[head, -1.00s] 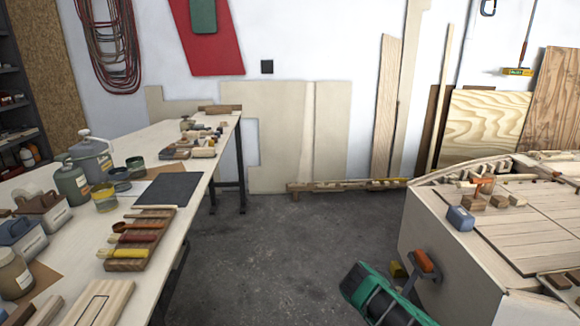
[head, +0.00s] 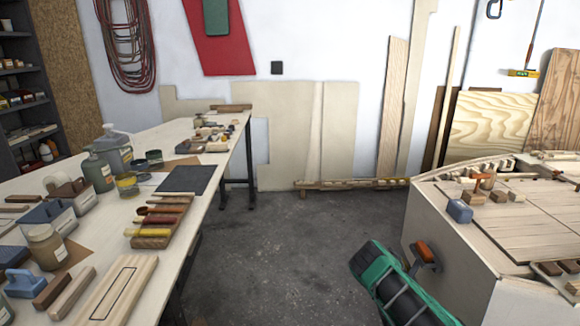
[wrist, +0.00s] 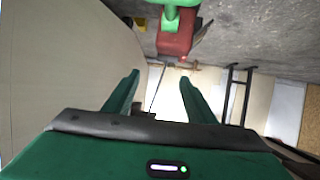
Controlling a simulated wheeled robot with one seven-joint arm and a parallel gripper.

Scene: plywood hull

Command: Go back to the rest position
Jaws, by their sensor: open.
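My gripper (wrist: 158,77) shows in the wrist view as two green fingers spread apart, with nothing between them. Its dark front edge and green body fill the bottom of that view. In the head view a green and black part of my arm is at the lower right, just left of the pale plywood hull (head: 446,240), over the floor. The fingertips cannot be made out clearly there. The wrist view looks along the hull's side at left, with the floor at the top of the picture.
A long workbench (head: 104,235) with jars, tools and wood pieces stands at left. An orange and dark grey tool (head: 427,255) is at the hull's near side. Blocks lie on the hull top. The grey floor (head: 290,250) between bench and hull is clear. Boards lean on the back wall.

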